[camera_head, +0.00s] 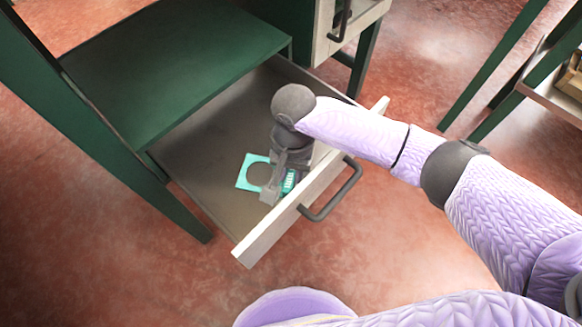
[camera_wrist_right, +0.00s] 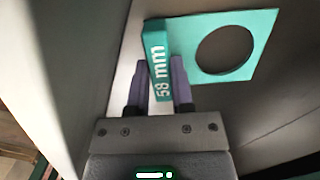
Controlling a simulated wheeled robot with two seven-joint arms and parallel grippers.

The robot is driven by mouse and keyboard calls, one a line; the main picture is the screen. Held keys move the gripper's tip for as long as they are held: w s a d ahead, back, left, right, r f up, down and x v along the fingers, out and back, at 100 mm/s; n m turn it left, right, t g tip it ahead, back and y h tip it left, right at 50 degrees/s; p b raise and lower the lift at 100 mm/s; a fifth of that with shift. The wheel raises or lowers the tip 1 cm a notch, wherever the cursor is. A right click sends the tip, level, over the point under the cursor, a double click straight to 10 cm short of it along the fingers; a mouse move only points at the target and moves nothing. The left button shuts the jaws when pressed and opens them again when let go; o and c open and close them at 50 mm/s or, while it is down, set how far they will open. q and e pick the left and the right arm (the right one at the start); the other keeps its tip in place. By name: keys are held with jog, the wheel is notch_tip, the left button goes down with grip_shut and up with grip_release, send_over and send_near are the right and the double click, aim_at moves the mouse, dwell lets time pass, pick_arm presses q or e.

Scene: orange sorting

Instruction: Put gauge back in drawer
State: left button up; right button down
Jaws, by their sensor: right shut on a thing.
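The gauge is a teal plate (camera_head: 251,180) with a round hole and a handle marked "58 mm". In the head view it is inside the open drawer (camera_head: 205,150), near the drawer front. My right gripper (camera_head: 277,192) reaches down into the drawer and is shut on the gauge's handle. In the right wrist view the two fingers (camera_wrist_right: 160,82) hold the handle (camera_wrist_right: 158,60) between them, and the holed plate (camera_wrist_right: 262,35) extends to the right. I cannot tell whether the gauge touches the drawer floor. My left gripper is not in view.
The drawer front (camera_head: 290,212) has a dark bar handle (camera_head: 332,190) and stands pulled out from the green bench (camera_head: 175,60). A second drawer with a dark handle (camera_head: 340,20) is at the top. A shelf unit (camera_head: 550,85) stands at the right. Inside the drawer, the left part is bare.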

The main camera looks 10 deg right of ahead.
jog(key=shift+f, duration=0.15)
jog(key=c, duration=0.7)
grip_release()
jog(key=shift+o, duration=1.2)
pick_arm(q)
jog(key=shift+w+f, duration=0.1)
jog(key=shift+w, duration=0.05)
pick_arm(e)
jog(key=shift+o, duration=0.2)
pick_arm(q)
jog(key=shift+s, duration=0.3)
pick_arm(e)
jog(key=o, duration=0.4)
